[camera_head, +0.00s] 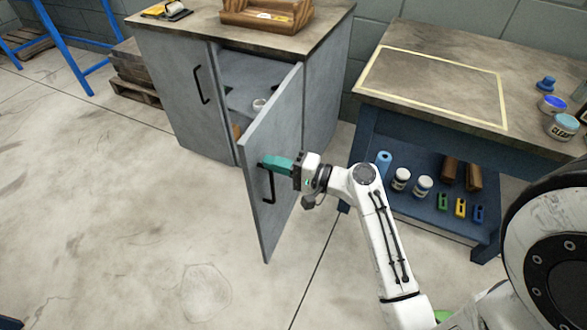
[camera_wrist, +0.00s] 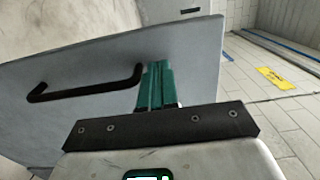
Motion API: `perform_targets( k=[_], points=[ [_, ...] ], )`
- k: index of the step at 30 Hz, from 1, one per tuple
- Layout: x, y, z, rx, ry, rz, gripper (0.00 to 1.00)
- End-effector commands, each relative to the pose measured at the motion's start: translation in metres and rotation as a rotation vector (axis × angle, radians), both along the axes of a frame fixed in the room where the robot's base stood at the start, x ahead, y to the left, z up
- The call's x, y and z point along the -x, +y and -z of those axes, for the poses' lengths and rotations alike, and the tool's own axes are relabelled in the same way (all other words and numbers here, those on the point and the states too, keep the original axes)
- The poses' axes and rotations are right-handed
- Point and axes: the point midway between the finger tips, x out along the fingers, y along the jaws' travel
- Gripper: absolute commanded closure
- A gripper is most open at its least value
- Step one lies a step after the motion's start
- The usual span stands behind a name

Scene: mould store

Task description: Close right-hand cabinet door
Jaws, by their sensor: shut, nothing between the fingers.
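The right-hand cabinet door (camera_head: 278,130) is grey and stands open, swung out from the cabinet's right side. Its outer face with a black bar handle (camera_head: 268,186) faces my gripper. The cabinet (camera_head: 327,75) is grey with a brown top. My gripper (camera_head: 264,164) has teal fingers, shut and empty, at the door's outer face by the handle's upper end. In the wrist view the fingers (camera_wrist: 155,78) are close to the door panel (camera_wrist: 100,75), beside the right end of the handle (camera_wrist: 85,90). I cannot tell whether they touch the door.
The left cabinet door (camera_head: 175,90) is shut. A white round item (camera_head: 259,105) sits inside the cabinet. A wooden tote (camera_head: 267,15) stands on top. A blue workbench (camera_head: 430,70) with jars stands to the right. The floor at left (camera_head: 110,200) is clear.

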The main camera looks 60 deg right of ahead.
Motion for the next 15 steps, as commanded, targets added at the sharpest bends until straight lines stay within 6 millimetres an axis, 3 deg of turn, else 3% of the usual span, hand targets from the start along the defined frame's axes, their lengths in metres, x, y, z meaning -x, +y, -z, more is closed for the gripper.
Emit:
perform_targets(
  k=[6, 15],
  points=[
    [-0.017, 0.002, 0.0, 0.0, 0.0, 0.0, 1.0],
    [-0.019, 0.002, 0.0, -0.001, 0.0, 0.0, 1.0]
  ],
)
